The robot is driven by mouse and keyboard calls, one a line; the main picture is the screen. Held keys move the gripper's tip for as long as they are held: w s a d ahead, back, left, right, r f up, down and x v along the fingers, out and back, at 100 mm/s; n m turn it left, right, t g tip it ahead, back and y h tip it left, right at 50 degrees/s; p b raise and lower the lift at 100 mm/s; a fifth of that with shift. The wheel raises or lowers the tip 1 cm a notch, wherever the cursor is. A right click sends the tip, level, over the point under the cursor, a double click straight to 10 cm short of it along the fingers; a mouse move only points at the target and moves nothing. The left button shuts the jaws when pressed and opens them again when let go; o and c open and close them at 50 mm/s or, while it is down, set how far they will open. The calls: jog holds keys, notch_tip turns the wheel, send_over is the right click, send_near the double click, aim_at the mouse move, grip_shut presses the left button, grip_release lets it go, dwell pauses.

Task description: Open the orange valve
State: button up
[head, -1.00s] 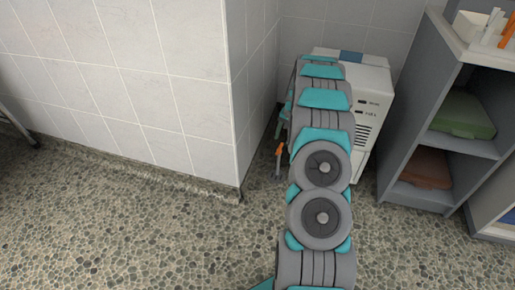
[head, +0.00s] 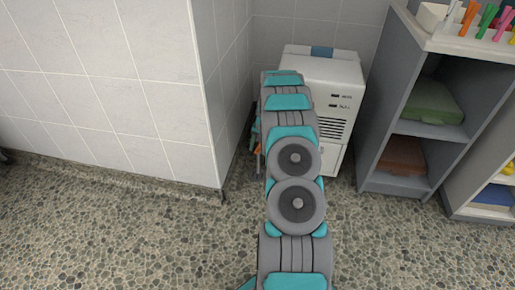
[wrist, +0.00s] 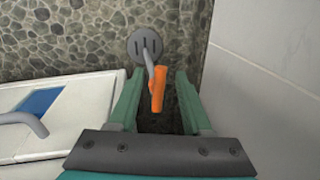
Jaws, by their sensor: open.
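The orange valve handle (wrist: 158,88) shows in the wrist view, on a thin grey stem below a round grey plate. My gripper (wrist: 157,92) is open, with one green finger on each side of the handle; I cannot tell whether either touches it. In the head view my arm hides most of this spot. A small orange bit (head: 258,150) shows left of my arm, by the wall corner.
A white machine (head: 336,75) stands close to the right of my arm. A tiled wall (wrist: 270,70) is close on the gripper's right in the wrist view. A grey shelf (head: 395,185) stands further right. Pebbled floor is clear at left front.

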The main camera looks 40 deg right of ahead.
grip_shut()
dwell(0.4)
